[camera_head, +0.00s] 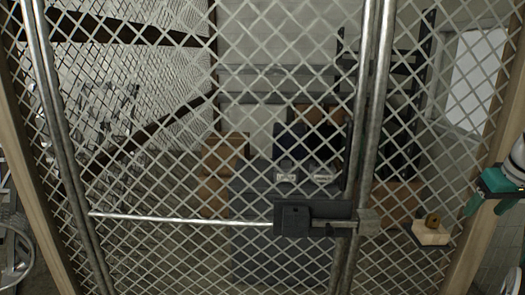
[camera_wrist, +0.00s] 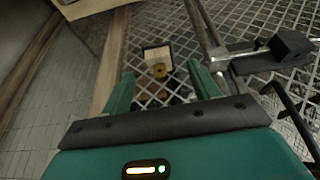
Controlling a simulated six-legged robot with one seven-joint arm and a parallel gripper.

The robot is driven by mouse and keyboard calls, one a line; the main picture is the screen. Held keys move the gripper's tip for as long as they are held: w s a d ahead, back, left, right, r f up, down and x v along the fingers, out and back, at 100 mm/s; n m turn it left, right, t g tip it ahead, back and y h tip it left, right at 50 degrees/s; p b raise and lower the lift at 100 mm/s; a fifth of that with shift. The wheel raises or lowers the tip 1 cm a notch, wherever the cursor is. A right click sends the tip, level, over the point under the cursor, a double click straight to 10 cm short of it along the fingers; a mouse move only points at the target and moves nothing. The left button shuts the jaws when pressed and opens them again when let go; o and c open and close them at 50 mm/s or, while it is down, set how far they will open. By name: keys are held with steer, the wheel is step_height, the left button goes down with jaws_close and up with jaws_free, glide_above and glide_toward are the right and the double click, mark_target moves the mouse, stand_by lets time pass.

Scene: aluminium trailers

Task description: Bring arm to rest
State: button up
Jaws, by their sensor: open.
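My gripper (camera_head: 488,203) is at the right edge of the head view, with green fingers pointing down, in front of the gate's right wooden post. In the wrist view my gripper (camera_wrist: 163,86) has its two green fingers spread apart with nothing held between them. The rest of my arm is mostly cut off by the right edge of the head view. Beyond the fingers, a small pale wooden block (camera_head: 430,238) with a brass-coloured piece on it shows near the mesh; it also shows in the wrist view (camera_wrist: 157,53). The fingers look apart from it.
A chain-link gate (camera_head: 150,120) with metal tubes fills the head view. A dark latch (camera_head: 292,218) with a long horizontal rod crosses it; the latch also shows in the wrist view (camera_wrist: 290,46). Cardboard boxes (camera_head: 224,155) and a grey bin (camera_head: 262,190) stand behind the mesh.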

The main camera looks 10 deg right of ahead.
steer(key=a+f+n, duration=0.1)
steer(key=a+f, duration=0.2)
steer(key=a, duration=2.4)
steer(key=s+a+f, duration=0.5)
steer(key=a, duration=0.2)
steer(key=s+a+f+n+t+y, duration=0.1)
steer(key=s+a+f, duration=0.4)
steer(key=a, duration=0.2)
steer(key=shift+a+f, duration=0.2)
steer(key=shift+a, duration=0.1)
